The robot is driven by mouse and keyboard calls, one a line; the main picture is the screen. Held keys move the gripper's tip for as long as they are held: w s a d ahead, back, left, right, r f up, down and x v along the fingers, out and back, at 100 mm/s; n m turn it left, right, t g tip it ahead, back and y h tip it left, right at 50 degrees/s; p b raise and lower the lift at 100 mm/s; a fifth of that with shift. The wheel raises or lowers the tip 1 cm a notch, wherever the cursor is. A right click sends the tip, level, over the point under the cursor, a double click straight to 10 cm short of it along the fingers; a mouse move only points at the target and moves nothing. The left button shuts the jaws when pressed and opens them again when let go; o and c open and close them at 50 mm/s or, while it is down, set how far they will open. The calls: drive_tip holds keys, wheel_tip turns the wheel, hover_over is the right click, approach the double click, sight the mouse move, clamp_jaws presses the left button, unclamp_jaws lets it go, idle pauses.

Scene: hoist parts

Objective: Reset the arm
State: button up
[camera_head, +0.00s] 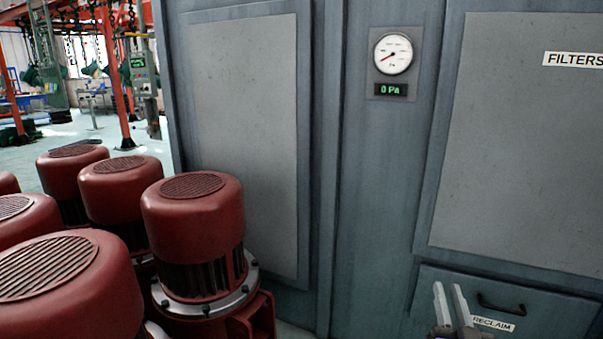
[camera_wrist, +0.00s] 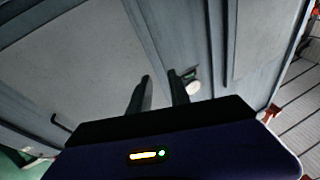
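My gripper (camera_head: 451,302) shows at the lower right of the head view, in front of the grey-blue cabinet (camera_head: 378,190). Its two pale fingers point up and stand apart, with nothing between them. In the wrist view my gripper (camera_wrist: 160,88) also has its two dark fingers apart and empty, with the cabinet panels behind them. The rest of my arm is mostly out of the head view.
Several red motors (camera_head: 195,225) stand at the left, close to the cabinet. A round gauge (camera_head: 393,54) sits above a display reading 0 Pa. A drawer (camera_head: 545,312) labelled RECLAIM with a black handle is beside my gripper. Orange frames (camera_head: 118,75) stand far back left.

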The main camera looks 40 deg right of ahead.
drive_tip(key=s+a+f+n+t+y, duration=0.1)
drive_tip(key=s+a+f+n+y, duration=0.2)
drive_tip(key=a, duration=0.7)
drive_tip(key=s+a+n+t+y, duration=0.15)
drive_tip(key=a+y, duration=0.25)
drive_tip(key=a, duration=0.6)
drive_tip(key=s+a+f+n+t+y, duration=0.15)
drive_tip(key=s+a+n+y, duration=0.25)
drive_tip(key=a, duration=0.5)
drive_tip(key=s+a+f+n+g+y, duration=0.3)
drive_tip(key=s+a+y, duration=0.2)
drive_tip(key=s+a, duration=0.15)
wheel_tip(320, 180, up, 15)
drive_tip(key=p, duration=1.5)
drive_tip(key=shift+w, duration=0.15)
drive_tip(key=shift+r, duration=0.1)
